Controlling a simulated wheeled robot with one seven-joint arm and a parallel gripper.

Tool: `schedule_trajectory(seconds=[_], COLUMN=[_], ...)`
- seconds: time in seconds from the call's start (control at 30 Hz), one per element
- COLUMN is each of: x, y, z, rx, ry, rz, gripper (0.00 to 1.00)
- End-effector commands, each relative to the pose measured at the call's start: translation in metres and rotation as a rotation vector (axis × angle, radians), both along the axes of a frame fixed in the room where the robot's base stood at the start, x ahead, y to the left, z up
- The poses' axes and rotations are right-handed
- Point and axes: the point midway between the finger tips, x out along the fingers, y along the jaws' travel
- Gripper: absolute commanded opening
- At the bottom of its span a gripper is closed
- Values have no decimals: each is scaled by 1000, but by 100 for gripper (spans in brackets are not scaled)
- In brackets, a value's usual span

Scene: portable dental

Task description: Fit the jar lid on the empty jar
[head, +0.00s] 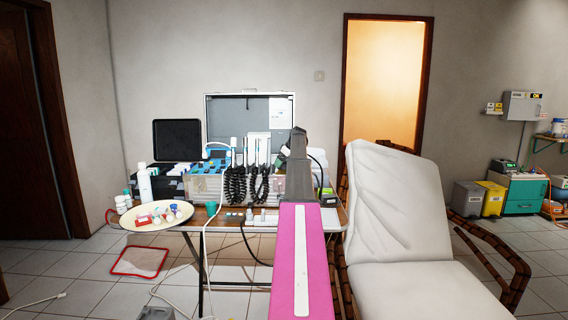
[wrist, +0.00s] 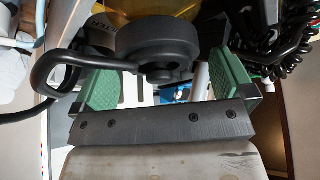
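My gripper (wrist: 164,86) shows in the wrist view with its two green pads wide apart. No object is clearly held between them. In the head view my arm reaches over the folding table, and its dark end hides what lies behind it. An oval cream tray (head: 139,223) at the table's left end holds several small containers. White jars (head: 121,204) stand beside the tray. I cannot tell which of these is the empty jar or the jar lid. A small blue-and-white item (wrist: 176,95) shows between the pads, too little to identify.
A black round part with a looped cable (wrist: 155,50) is close to the gripper. Black coiled cords (head: 247,184) hang from the dental case (head: 207,187). A white spray bottle (head: 144,183) stands near the tray. A white dental chair (head: 395,215) is at the right.

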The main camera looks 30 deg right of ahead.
Motion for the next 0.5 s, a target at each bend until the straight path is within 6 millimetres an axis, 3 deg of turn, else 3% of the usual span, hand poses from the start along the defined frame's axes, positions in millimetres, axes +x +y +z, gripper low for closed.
schedule_trajectory(seconds=[0.27, 0.5], x=[-1, -17], y=[-1, -8], z=[3, 32], rx=[0, -1], ry=[0, -2], rz=[0, -1], gripper=[100, 100])
